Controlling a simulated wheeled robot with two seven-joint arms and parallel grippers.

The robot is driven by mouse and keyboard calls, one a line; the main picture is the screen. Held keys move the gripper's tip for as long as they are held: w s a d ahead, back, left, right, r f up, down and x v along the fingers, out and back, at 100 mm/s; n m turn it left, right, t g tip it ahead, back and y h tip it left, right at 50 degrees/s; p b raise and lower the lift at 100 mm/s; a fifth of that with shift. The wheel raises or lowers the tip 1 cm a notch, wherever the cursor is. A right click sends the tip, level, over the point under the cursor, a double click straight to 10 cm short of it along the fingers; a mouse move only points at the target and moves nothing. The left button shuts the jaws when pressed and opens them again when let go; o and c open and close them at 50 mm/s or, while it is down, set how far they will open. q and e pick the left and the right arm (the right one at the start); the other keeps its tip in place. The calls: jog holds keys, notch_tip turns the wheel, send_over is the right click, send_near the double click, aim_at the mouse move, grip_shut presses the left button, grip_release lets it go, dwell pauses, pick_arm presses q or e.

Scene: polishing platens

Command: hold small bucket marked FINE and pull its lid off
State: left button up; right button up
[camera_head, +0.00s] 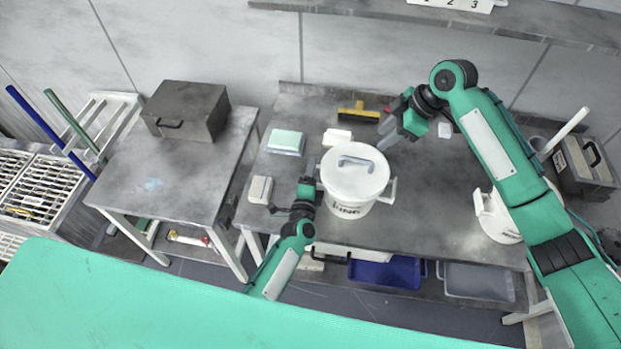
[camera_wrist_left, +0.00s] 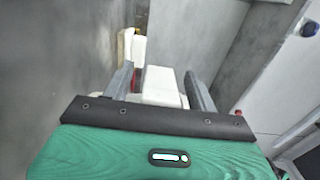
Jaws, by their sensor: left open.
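A white lidded bucket (camera_head: 345,207) stands upright on the grey table, its dark lettering too small to read. Its white lid (camera_head: 340,176) is on, with a grey handle (camera_head: 356,162) on top. A white side handle (camera_head: 389,190) sticks out at the right. My left gripper (camera_head: 309,168) is open at the bucket's left side. In the left wrist view a white block (camera_wrist_left: 160,86) shows between its open fingers; I cannot tell if it is part of the bucket. My right gripper (camera_head: 394,128) is beyond the bucket to the right, apart from the lid; its jaw gap is unclear.
Another white bucket (camera_head: 495,218) stands at right, partly hidden by my right arm. A yellow brush (camera_head: 358,112), a white block (camera_head: 337,138), a green-topped box (camera_head: 286,141) and a pale block (camera_head: 260,189) lie on the table. A dark box (camera_head: 186,108) stands on the left table.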

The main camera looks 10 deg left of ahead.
pick_arm(q)
grip_shut()
dwell(0.3)
jog(key=c, duration=0.8)
grip_release()
jog(key=c, duration=0.4)
jog(key=shift+o, duration=0.2)
